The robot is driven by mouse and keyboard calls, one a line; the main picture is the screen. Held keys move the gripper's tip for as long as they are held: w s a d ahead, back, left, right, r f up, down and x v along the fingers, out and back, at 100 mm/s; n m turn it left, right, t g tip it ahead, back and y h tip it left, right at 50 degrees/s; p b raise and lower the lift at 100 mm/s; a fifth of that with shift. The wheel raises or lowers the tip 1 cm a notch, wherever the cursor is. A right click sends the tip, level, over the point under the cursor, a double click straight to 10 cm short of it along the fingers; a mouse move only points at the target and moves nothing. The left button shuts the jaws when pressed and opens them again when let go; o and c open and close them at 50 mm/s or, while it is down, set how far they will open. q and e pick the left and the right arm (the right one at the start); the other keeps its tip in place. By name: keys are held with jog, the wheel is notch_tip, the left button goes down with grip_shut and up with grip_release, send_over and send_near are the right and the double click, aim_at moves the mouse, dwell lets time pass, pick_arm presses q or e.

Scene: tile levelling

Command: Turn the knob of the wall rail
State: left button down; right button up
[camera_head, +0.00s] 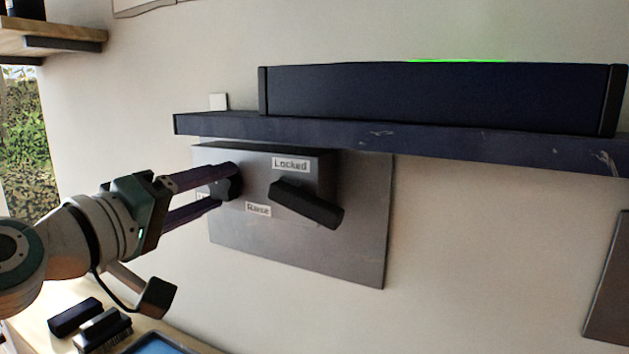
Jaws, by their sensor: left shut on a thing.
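The wall rail (400,134) is a dark blue shelf-like bar across the wall, with a grey metal plate (345,245) below it. A dark round knob (232,186) is on the left part of the plate. My left gripper (228,188) comes in from the left with its two long purple fingers shut on the knob, one above and one below. A black lever handle (307,204) sticks out to the right of the knob, tilted down to the right. Labels read "Locked" (290,164) and "Raise" (258,209). A third label by the fingers is mostly hidden. My right gripper is not in view.
A long dark box (435,92) with a green strip on top sits on the rail. A wooden shelf (50,36) is at upper left. A table at lower left holds dark blocks (75,317) and a blue-screened item (160,344). The wall below the plate is clear.

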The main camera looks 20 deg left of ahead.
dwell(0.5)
pick_arm(q)
jog(key=shift+c, duration=1.2)
grip_release()
jog(key=shift+s, duration=0.15)
jog(key=s+b, duration=0.3)
jog(key=s, duration=0.6)
jog(key=shift+s+a, duration=0.35)
jog(key=shift+a, duration=0.05)
jog(key=shift+d, duration=0.1)
